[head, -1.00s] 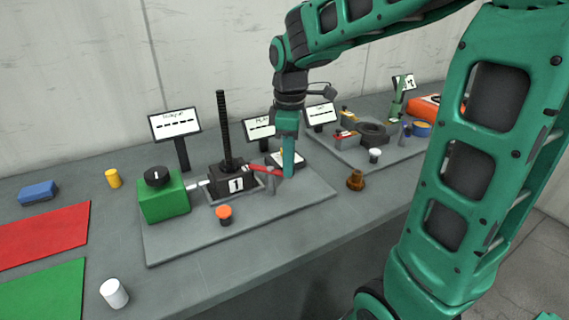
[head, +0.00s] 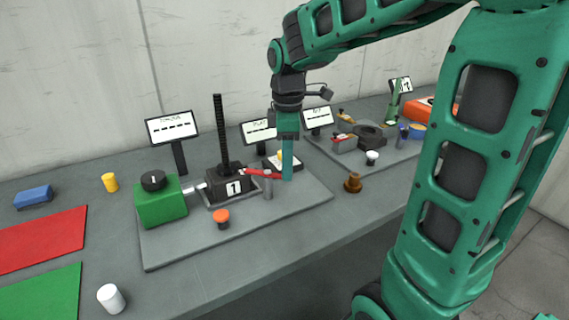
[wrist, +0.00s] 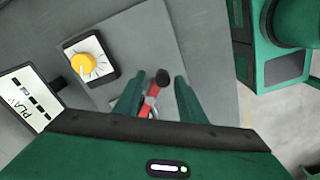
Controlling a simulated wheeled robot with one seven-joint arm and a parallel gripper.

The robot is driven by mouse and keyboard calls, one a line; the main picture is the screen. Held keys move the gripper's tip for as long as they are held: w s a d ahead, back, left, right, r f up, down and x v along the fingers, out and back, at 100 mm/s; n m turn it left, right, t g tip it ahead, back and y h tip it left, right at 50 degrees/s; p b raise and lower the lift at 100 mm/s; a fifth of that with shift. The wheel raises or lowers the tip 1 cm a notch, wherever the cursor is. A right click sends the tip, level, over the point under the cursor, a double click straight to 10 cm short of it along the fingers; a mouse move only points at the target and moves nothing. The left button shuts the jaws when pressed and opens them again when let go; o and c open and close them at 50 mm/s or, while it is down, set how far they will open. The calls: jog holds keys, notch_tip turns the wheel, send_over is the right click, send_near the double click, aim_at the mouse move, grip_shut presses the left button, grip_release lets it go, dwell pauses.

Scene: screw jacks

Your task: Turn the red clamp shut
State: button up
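The red clamp (head: 262,173) is beside the black screw jack marked 1 (head: 230,180), on its right, near a short grey post (head: 267,186). In the wrist view, the red lever of the clamp (wrist: 152,97) has a dark knob at its far end and lies between my two fingers. My gripper (head: 287,172) points down at the right of the clamp; its fingers also show in the wrist view (wrist: 158,98). They stand apart with the lever between them, and a gap shows on its right. I cannot tell whether the left finger touches it.
A green block with a black knob (head: 160,200) stands left of the jack. An orange button (head: 221,217) is in front. A yellow dial (wrist: 86,65) on a dark box is close to my fingers. Several signs stand behind. The plate's front right is clear.

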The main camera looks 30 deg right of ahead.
notch_tip(320, 180, up, 11)
jog(key=shift+f, duration=0.15)
dwell(0.5)
dwell(0.4)
